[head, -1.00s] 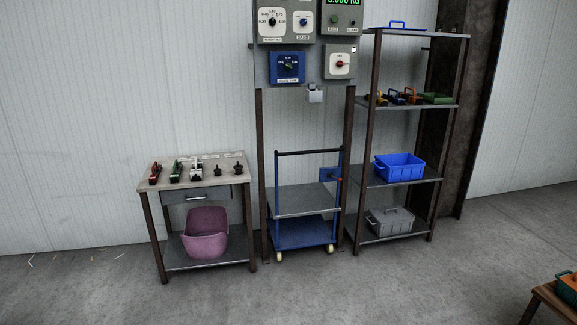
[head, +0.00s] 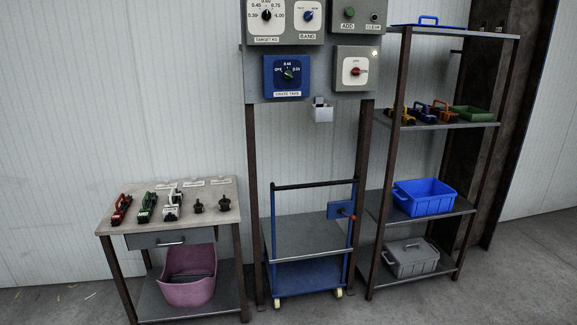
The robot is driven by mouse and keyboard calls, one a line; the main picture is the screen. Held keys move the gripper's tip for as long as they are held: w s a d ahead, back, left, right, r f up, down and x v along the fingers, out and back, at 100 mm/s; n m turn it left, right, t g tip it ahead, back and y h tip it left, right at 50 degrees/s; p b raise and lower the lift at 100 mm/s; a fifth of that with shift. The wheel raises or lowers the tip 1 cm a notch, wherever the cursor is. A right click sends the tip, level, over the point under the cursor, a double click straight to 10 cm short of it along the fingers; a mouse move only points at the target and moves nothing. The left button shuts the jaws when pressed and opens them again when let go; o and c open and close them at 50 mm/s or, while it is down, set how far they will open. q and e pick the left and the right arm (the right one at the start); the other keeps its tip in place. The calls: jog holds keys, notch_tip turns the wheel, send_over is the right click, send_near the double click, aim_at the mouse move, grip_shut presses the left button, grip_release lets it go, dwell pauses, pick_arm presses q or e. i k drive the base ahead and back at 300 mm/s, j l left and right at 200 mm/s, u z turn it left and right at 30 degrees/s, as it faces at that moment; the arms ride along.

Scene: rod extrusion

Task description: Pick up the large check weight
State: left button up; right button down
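Two small dark knobbed pieces that look like the check weights stand upright at the right end of the bench top: a left one (head: 197,205) and a right one (head: 225,204). They look close in size, and I cannot tell which is the large one. The bench (head: 222,222) stands at the left against the wall. Neither of my grippers is in view.
Red, green and white tools (head: 146,208) lie left of the weights. A pink tub (head: 188,290) sits on the bench's lower shelf. A blue cart (head: 308,274) stands under the control panel (head: 268,52), with a shelving unit (head: 470,208) at right.

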aim_at(225, 204)
jog(key=i, duration=1.45)
jog(key=i+l+u, duration=0.2)
jog(key=i, duration=0.35)
jog(key=i+u, duration=0.25)
jog(key=i, duration=0.35)
jog(key=i+l+u, duration=0.75)
jog(key=i+j, duration=0.1)
